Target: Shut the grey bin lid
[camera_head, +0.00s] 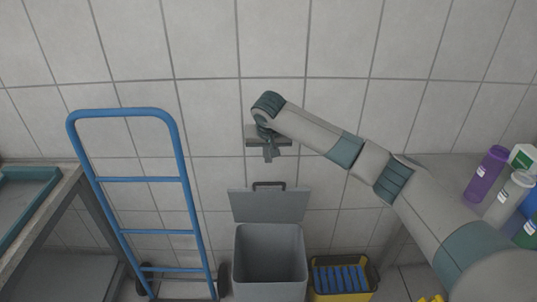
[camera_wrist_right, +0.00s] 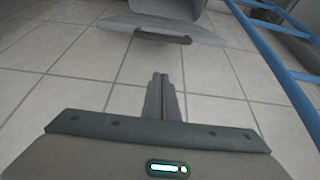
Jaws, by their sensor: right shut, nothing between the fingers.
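The grey bin (camera_head: 270,280) stands against the tiled wall at the bottom middle of the head view, its mouth open. Its grey lid (camera_head: 270,207) is tilted up behind the mouth, with a dark handle (camera_head: 268,185) at its top edge. My right gripper (camera_head: 270,157) is above the lid, apart from it, pointing down, shut and empty. In the right wrist view, the shut fingers (camera_wrist_right: 162,80) point towards the lid (camera_wrist_right: 192,30), with clear space between. Part of the bin body (camera_wrist_right: 168,6) shows at the top edge there. My left gripper is not in view.
A blue hand truck (camera_head: 140,179) stands close left of the bin. A yellow bucket (camera_head: 342,294) with a blue insert is close right. Several bottles, one purple (camera_head: 486,174), stand on a bench at right. A table with a teal-edged tray (camera_head: 28,173) is at left.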

